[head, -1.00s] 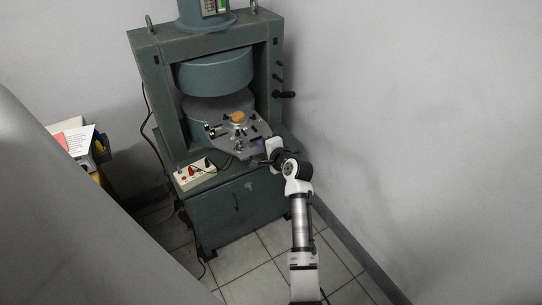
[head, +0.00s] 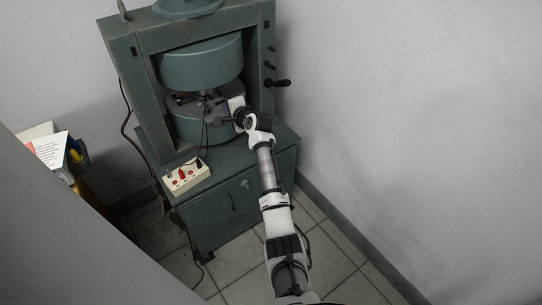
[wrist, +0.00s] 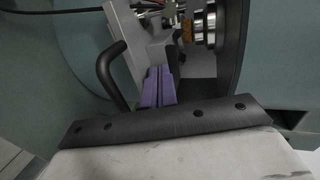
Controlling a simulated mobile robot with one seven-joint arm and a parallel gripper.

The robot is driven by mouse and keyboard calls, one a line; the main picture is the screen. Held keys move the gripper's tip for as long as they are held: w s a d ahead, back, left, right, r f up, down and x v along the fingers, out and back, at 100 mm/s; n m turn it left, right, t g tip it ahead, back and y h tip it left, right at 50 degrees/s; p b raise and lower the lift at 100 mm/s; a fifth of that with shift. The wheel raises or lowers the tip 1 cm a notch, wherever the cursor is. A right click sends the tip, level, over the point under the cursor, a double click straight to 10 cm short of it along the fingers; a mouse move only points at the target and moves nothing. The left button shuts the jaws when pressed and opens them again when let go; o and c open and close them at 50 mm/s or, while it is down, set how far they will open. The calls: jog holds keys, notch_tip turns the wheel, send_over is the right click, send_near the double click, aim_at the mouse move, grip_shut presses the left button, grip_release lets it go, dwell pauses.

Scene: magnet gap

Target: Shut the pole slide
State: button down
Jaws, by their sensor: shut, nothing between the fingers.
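The pole slide (head: 215,110) is a grey plate with small fittings. In the head view most of it lies in the gap between the upper pole (head: 200,64) and the lower pole (head: 186,124) of the green magnet. In the wrist view the slide's grey front plate (wrist: 128,42) carries a bent black handle (wrist: 108,78). My gripper (wrist: 158,86) has purple fingers, shut and empty, close to the plate and just right of the handle. I cannot tell whether they touch the plate. My wrist hides part of the slide in the head view.
Cables run up to the slide. A black crank (head: 279,83) sticks out of the frame's right side. A wall stands close on the right.

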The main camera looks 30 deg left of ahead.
jog(key=shift+w+a, duration=0.25)
jog(key=shift+a, duration=0.4)
jog(key=shift+w+r, duration=0.1)
jog(key=shift+r, duration=0.15)
jog(key=shift+r, duration=0.2)
